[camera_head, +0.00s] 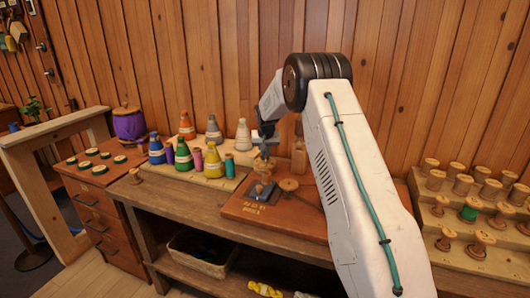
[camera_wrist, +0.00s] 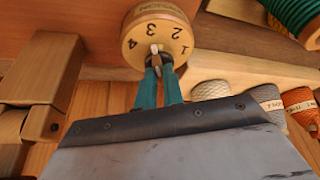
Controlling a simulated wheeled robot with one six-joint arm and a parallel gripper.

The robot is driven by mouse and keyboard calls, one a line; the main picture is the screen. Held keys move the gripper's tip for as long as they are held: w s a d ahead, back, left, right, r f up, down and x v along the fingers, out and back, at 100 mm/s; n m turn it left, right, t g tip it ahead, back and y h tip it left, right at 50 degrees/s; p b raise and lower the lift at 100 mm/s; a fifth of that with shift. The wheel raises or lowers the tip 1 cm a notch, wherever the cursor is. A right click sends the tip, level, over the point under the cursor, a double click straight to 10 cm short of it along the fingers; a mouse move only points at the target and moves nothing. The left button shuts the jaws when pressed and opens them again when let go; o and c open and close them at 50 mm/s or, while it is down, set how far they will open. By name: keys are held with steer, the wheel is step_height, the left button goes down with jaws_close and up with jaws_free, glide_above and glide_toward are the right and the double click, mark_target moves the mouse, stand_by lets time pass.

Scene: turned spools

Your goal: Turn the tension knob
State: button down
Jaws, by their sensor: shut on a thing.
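The tension knob (camera_wrist: 160,22) is a round, light wooden dial at the top of the wrist view, marked 1 to 4 with lettering partly cut off by the edge. A small white mark on it lies below the 3. My gripper (camera_wrist: 158,65) has teal fingers, shut on the small dark middle part of the knob. In the head view my gripper (camera_head: 263,152) reaches down over the bench, above a reddish-brown board (camera_head: 240,208) with small wooden fittings. The knob is hard to make out there.
Coloured thread cones (camera_head: 214,162) stand left of my gripper. A tiered rack of wooden spools (camera_head: 480,242) is at the right. A basket (camera_head: 200,252) sits on the shelf below. A plank wall (camera_head: 220,60) closes the back. Yarn spools (camera_wrist: 268,98) lie right in the wrist view.

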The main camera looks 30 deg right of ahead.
steer(key=m, duration=0.2)
steer(key=m+g+h, duration=0.1)
steer(key=m, duration=0.1)
steer(key=shift+w+a, duration=0.15)
steer(key=shift+a, duration=0.05)
steer(key=m, duration=0.2)
steer(key=m+g+h, duration=0.1)
steer(key=m, duration=0.1)
steer(key=m+g, duration=0.1)
steer(key=m, duration=0.1)
steer(key=shift+w+a, duration=0.1)
steer(key=shift+w, duration=0.15)
steer(key=m, duration=0.1)
steer(key=m+g, duration=0.1)
steer(key=m, duration=0.1)
steer(key=m+g, duration=0.1)
steer(key=m, duration=0.1)
steer(key=shift+w+f, duration=0.1)
steer(key=shift+w, duration=0.15)
steer(key=shift+w+m+g, duration=0.1)
steer(key=shift+m+g, duration=0.3)
steer(key=shift+m, duration=0.8)
steer(key=shift+w+m+g, duration=0.1)
steer(key=shift+m+g, duration=0.3)
steer(key=shift+m, duration=0.8)
steer(key=shift+y, duration=0.3)
steer(key=c, duration=1.5)
jaws_free()
